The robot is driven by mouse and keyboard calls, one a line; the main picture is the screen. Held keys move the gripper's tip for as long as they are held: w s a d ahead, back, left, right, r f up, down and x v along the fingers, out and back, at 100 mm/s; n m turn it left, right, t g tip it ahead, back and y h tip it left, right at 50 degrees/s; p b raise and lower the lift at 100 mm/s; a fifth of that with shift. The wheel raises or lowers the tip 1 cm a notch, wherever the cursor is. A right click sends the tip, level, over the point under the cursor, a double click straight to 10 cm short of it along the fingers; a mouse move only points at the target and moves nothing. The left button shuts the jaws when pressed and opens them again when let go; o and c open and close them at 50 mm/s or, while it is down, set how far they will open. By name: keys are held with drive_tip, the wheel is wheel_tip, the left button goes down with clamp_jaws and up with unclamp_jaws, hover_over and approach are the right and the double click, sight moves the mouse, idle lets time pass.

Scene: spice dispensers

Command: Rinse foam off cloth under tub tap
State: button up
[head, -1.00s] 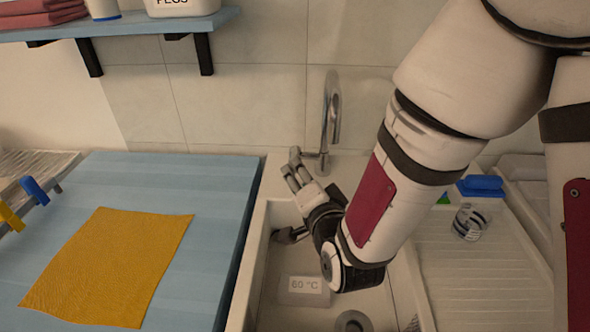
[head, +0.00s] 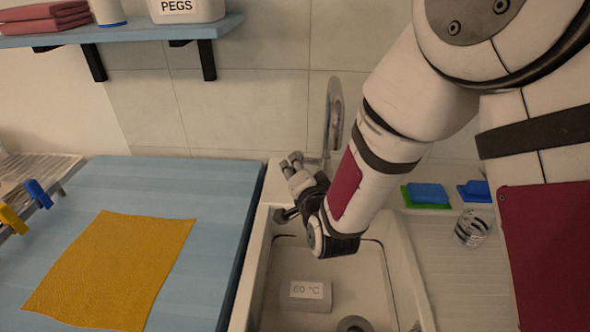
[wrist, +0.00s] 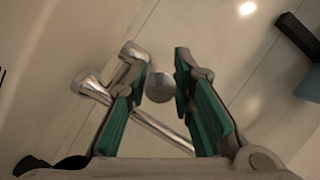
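The yellow-orange cloth (head: 110,270) lies spread flat on the blue board left of the tub; I see no foam on it. The chrome tap (head: 333,115) stands behind the tub (head: 256,275) against the wall. My gripper (head: 291,159) is at the tub's back left corner, beside the tap's base. In the wrist view my gripper (wrist: 160,75) is open, its green-padded fingers on either side of a round chrome knob (wrist: 159,88). I cannot tell whether they touch it. The chrome tap pipe (wrist: 150,122) runs behind the fingers.
A block marked 60 °C (head: 305,296) is in the tub near the drain (head: 355,324). Blue and green sponges (head: 428,194) and a striped glass (head: 472,228) are on the right. A shelf (head: 140,35) with a pegs box hangs at upper left.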

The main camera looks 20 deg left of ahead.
drive_tip(key=shift+r, duration=0.1)
clamp_jaws()
drive_tip(key=shift+w+r+g+h+p, duration=0.1)
drive_tip(key=shift+r+g+h+p, duration=0.2)
drive_tip(key=shift+r+g+p, duration=0.15)
drive_tip(key=shift+f, duration=0.15)
drive_tip(key=o, duration=1)
unclamp_jaws()
drive_tip(key=v, duration=0.7)
drive_tip(key=shift+s, duration=0.25)
